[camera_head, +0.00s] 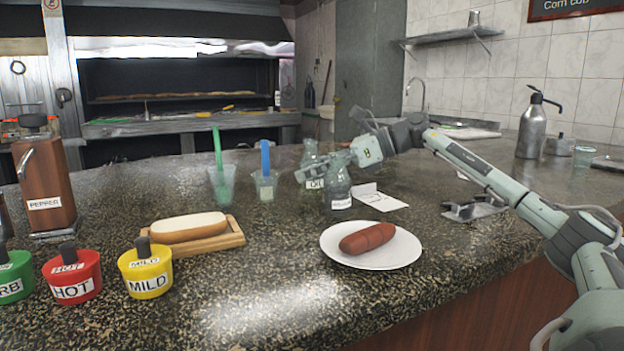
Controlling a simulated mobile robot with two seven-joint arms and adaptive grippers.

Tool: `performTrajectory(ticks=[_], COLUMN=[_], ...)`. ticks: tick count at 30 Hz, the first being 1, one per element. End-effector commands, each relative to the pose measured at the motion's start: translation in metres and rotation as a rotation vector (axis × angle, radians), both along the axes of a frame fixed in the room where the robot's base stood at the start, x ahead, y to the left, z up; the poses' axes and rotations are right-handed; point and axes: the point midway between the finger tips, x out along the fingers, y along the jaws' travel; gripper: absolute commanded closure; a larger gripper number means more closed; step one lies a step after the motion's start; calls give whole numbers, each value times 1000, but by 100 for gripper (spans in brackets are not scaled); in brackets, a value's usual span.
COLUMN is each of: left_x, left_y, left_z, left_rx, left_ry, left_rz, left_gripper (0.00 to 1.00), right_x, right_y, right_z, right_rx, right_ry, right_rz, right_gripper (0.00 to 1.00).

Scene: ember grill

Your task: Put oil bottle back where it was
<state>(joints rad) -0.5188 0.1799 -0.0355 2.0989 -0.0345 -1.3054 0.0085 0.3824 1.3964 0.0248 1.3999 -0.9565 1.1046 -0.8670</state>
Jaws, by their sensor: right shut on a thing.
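The oil bottle (310,150) is clear glass with a white label, partly hidden behind my right gripper's fingers. It looks upright, on or just above the speckled counter; the contact at its base is hidden. My right gripper (322,167) reaches in from the right and is shut on the oil bottle. A second clear bottle (339,190) with a white label stands upright just in front and to the right, very close to the gripper. I cannot tell whether they touch. My left gripper is out of view.
Cups with a green stick (221,188) and a blue stick (265,187) stand to the left. A sausage plate (338,252), a bun board (233,238) and sauce pots (146,276) lie nearer. Papers (383,200) lie to the right. The front middle counter is clear.

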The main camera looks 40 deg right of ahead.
Motion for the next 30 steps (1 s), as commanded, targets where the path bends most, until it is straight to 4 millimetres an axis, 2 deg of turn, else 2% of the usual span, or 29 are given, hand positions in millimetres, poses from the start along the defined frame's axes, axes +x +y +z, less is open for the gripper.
performTrajectory(ticks=[2, 16, 17, 18, 30], left_x=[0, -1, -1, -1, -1], left_y=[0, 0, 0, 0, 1], left_z=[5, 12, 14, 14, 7], left_rx=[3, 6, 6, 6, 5], left_ry=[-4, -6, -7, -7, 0], left_rz=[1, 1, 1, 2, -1], left_gripper=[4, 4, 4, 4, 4], right_x=[0, 0, 0, 0, 0], right_y=[0, 0, 0, 0, 0], right_z=[-8, -11, -11, -11, -7], right_rx=[1, 0, 0, -1, -1], right_ry=[0, -3, -3, -2, -2], right_rz=[-1, -1, -1, -1, -1], right_gripper=[94, 94, 54, 49, 49])
